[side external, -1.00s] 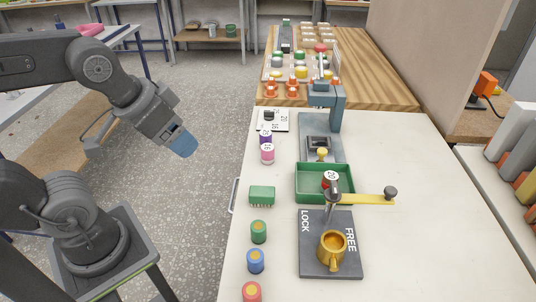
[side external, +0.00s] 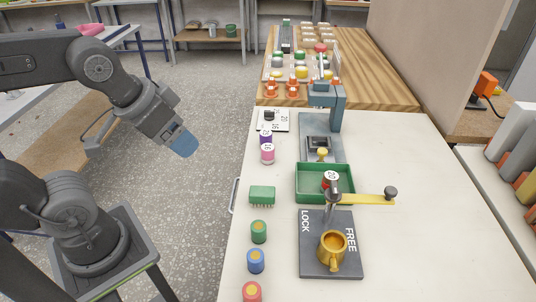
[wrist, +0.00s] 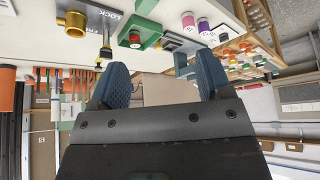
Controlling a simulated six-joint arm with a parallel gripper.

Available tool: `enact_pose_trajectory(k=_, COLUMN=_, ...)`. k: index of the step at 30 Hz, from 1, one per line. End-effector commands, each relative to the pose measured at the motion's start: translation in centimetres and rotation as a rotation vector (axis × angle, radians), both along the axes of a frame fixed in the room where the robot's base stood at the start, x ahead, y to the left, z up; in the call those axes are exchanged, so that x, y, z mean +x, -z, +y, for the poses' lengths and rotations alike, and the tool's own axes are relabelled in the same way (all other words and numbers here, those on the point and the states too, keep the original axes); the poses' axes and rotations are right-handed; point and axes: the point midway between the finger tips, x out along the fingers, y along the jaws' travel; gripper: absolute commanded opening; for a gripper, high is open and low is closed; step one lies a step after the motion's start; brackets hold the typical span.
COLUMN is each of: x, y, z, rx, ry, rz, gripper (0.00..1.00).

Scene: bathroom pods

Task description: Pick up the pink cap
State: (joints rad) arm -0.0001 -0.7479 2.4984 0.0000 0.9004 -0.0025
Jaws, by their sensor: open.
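The pink cap (side external: 267,154), with a pale, marked top, stands on the white table near its left edge, just in front of a purple cap (side external: 265,138). In the wrist view, which is upside down, the pink cap (wrist: 188,21) shows beyond my fingers, beside the purple cap (wrist: 204,27). My gripper (side external: 185,146) hangs over the floor left of the table, well apart from the pink cap. In the wrist view its two blue fingers (wrist: 163,78) are spread with nothing between them.
A green tray (side external: 298,185) holding a red cap (side external: 331,178) stands right of the pink cap. A green brush-like block (side external: 262,195) and green, blue and red cylinders line the left side nearer the camera. A blue-grey press (side external: 338,110) stands behind the tray. The table's right side is clear.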

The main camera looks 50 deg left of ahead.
Motion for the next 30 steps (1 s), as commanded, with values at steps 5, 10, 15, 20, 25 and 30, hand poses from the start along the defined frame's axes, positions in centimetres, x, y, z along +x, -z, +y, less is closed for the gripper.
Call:
enact_pose_trajectory(k=5, x=2.2, y=-0.7, z=0.3, rx=-0.038, ry=-0.088, rz=0.043, gripper=0.72)
enact_pose_trajectory(k=10, x=7.3, y=-1.5, z=1.1, rx=-0.116, ry=-0.293, rz=0.131, gripper=0.72)
enact_pose_trajectory(k=15, x=13.2, y=-0.7, z=2.3, rx=-0.188, ry=-0.524, rz=0.219, gripper=0.72)
enact_pose_trajectory(k=20, x=18.6, y=1.6, z=3.8, rx=-0.239, ry=-0.750, rz=0.298, gripper=0.72)
enact_pose_trajectory(k=25, x=23.6, y=5.4, z=5.4, rx=-0.277, ry=-0.980, rz=0.368, gripper=0.72)
enact_pose_trajectory(k=30, x=26.6, y=8.8, z=6.7, rx=-0.295, ry=-1.145, rz=0.413, gripper=0.72)
